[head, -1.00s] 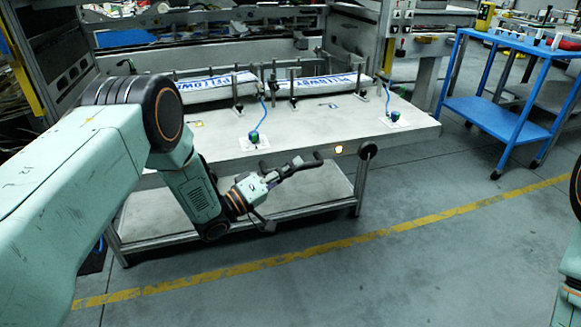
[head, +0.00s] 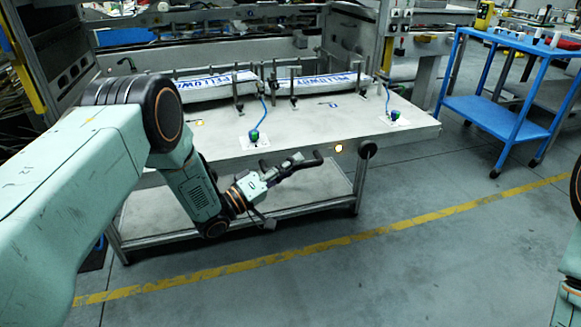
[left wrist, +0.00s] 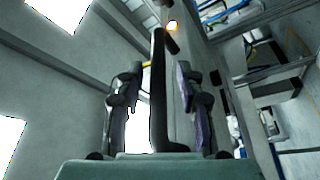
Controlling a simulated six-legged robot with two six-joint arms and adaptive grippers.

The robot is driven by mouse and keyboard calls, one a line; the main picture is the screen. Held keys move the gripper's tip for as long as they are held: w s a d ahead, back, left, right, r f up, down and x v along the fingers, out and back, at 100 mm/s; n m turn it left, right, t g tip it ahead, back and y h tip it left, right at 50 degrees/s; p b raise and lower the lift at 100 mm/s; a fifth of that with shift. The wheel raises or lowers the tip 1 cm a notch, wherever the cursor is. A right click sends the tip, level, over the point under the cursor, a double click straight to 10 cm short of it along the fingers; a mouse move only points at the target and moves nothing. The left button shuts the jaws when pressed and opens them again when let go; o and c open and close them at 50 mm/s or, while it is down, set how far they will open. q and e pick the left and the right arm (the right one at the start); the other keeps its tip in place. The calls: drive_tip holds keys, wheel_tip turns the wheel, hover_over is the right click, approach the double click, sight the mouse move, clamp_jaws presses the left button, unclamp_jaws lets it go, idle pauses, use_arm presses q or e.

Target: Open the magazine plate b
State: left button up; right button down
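The magazine plate (head: 310,124) is a pale grey, flat table-like plate on a metal frame. A dark curved bar (head: 304,162), which looks like a handle, shows at its front edge. My left gripper (head: 272,177) is at the left end of this bar. In the left wrist view the dark bar (left wrist: 158,85) stands between the two fingers of my left gripper (left wrist: 158,100), with gaps on both sides, so the gripper looks open around it. No letter marking the plate shows. My right gripper is out of view; only part of my right arm shows at the right edge.
Two label stacks (head: 218,87) (head: 330,84) lie among upright posts at the plate's back. Blue cables with green plugs (head: 254,137) sit on it. A lit lamp (head: 338,148) and dark roller (head: 367,149) are at the front. A blue cart (head: 490,112) stands right; the front floor is clear.

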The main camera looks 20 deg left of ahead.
use_arm(q)
drive_tip(key=v, duration=1.2)
idle(0.3)
